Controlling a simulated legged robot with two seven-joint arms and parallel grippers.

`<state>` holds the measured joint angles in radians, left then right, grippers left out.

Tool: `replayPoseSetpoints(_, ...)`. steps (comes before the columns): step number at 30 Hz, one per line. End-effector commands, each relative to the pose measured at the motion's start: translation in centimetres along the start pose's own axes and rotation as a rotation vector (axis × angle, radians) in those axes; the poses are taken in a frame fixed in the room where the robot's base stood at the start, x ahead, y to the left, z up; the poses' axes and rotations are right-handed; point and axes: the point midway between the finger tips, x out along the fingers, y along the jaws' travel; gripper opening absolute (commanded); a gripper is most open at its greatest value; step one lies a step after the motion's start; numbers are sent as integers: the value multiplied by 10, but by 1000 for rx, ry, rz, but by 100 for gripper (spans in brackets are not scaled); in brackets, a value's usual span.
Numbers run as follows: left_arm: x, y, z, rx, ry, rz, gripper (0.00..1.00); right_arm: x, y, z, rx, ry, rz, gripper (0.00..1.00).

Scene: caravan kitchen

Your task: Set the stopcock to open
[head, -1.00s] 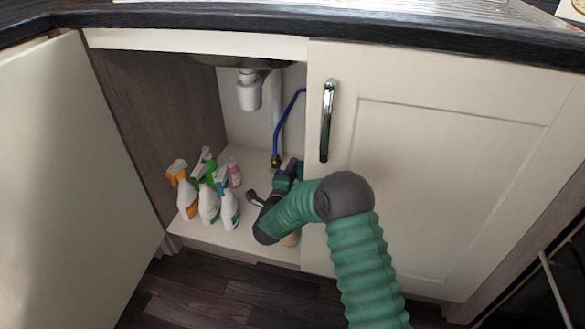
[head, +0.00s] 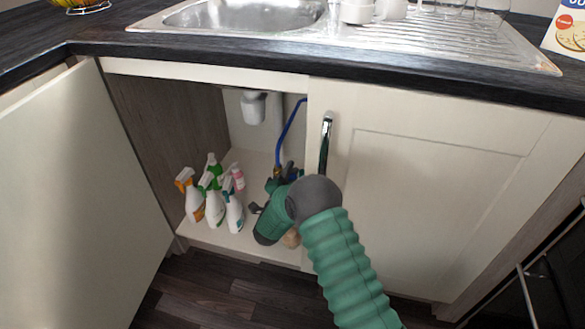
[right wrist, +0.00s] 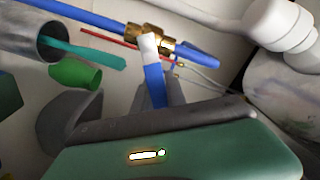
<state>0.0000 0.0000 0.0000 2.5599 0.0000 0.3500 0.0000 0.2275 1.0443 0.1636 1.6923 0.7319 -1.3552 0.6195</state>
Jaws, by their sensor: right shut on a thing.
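The stopcock is a brass valve (right wrist: 150,40) on a blue pipe (right wrist: 95,17), in the right wrist view. Its lever (right wrist: 154,84) is blue with a white hub and stands roughly crosswise to the pipe. My right gripper (right wrist: 163,97) is shut on the lever's lower part, with grey fingers on either side. In the head view the right gripper (head: 285,170) reaches into the open cupboard below the blue pipe (head: 289,130), and my arm hides most of the valve. My left gripper is not in view.
Several spray bottles (head: 213,200) stand on the cupboard floor left of my arm. A white drain trap (head: 254,108) hangs above. The closed right door (head: 430,200) with its handle (head: 325,143) is close to my arm. The left door (head: 75,190) stands open.

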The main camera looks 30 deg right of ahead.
Motion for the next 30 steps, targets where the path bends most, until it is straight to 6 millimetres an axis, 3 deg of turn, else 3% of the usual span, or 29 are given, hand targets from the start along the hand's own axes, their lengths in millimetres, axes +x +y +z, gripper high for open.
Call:
replayPoseSetpoints(17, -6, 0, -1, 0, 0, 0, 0, -2, 1, 4, -51, -9, 6, 0)
replayPoseSetpoints(18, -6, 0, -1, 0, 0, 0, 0, -2, 1, 4, -51, -10, 6, 18)
replayPoseSetpoints(23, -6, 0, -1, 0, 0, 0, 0, -2, 0, 3, -49, -7, 4, 38)
replayPoseSetpoints(30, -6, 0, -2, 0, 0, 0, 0, -1, -2, 1, -47, -3, 1, 38)
